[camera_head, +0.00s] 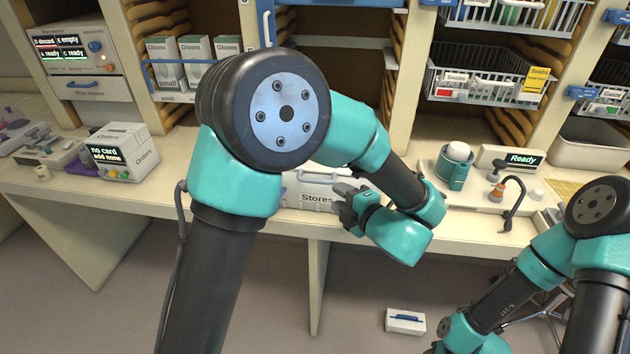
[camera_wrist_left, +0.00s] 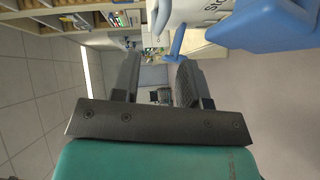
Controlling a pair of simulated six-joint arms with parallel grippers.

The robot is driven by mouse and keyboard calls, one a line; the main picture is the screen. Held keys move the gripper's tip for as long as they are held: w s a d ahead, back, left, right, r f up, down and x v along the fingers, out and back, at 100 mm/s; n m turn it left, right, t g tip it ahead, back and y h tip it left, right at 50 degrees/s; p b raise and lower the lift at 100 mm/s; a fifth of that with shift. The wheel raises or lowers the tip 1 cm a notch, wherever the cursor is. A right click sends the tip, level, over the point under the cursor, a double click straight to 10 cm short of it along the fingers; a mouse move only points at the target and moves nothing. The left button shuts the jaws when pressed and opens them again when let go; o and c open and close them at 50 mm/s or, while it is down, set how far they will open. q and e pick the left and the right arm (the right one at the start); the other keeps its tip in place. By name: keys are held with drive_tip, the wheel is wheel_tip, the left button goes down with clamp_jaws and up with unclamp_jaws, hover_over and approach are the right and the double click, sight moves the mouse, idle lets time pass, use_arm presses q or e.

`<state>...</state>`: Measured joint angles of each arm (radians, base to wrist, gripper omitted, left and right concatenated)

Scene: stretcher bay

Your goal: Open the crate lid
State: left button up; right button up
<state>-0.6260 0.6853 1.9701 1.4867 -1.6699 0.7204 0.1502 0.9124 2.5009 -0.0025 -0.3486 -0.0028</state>
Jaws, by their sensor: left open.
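The white crate marked Stores (camera_head: 312,199) sits on the counter, partly hidden behind my left arm. Its pale lid (camera_head: 318,176) appears to lie flat on top, with a handle showing. My left gripper (camera_head: 345,203) is at the crate's right end, with its dark fingers pointing left. In the left wrist view the open fingers (camera_wrist_left: 157,72) have nothing between them. A white surface with part of the lettering (camera_wrist_left: 211,10) shows above the fingers there. I cannot tell whether the fingers touch the crate. My right gripper is out of view; only its arm shows.
An Orders box (camera_head: 124,150) stands on the counter at left. A teal cup holder (camera_head: 453,168), a Ready display (camera_head: 510,158) and a bent dark tube (camera_head: 514,203) stand at right. Wire baskets (camera_head: 480,80) hang above. A small white box (camera_head: 405,321) is on the floor.

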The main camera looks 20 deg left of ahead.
sight(317, 182)
use_arm(q)
drive_tip(key=x, duration=1)
drive_tip(key=shift+a, duration=0.1)
clamp_jaws()
